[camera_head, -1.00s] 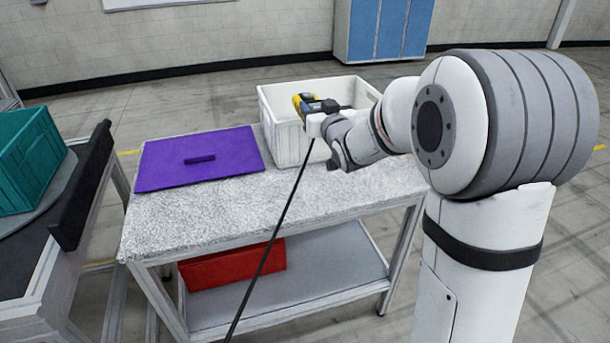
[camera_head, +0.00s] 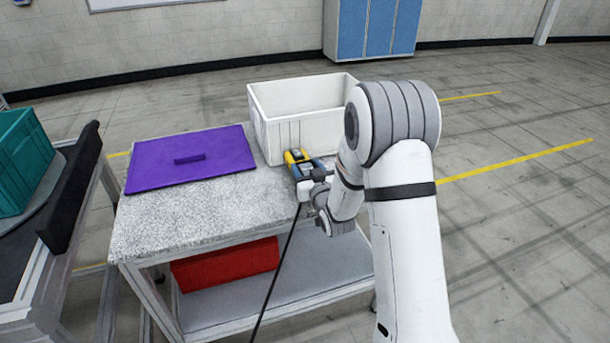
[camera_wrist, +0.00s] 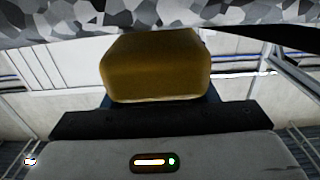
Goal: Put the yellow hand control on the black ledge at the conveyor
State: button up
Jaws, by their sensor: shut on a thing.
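The yellow hand control (camera_head: 290,157) is in my gripper (camera_head: 302,165), in front of the white crate at the right end of the speckled table. My gripper is shut on it, and the arm partly hides it. In the wrist view the yellow body of the control (camera_wrist: 155,65) fills the middle, just beyond the dark jaws. I cannot tell how far it is above the tabletop. The black ledge (camera_head: 70,190) is a long upright bar along the conveyor's near edge at far left, well away from my gripper. No object shows on it.
The white crate (camera_head: 280,135) stands at the table's back right. A purple lid (camera_head: 150,178) with a handle lies on the tabletop (camera_head: 180,225). A red box (camera_head: 225,265) is on the lower shelf. A teal crate (camera_head: 22,165) sits on the conveyor. A thin dark line hangs past the table front.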

jog(key=shift+f, duration=1)
jog(key=shift+f, duration=0.2)
jog(key=o, duration=1.2)
jog(key=shift+r, duration=0.1)
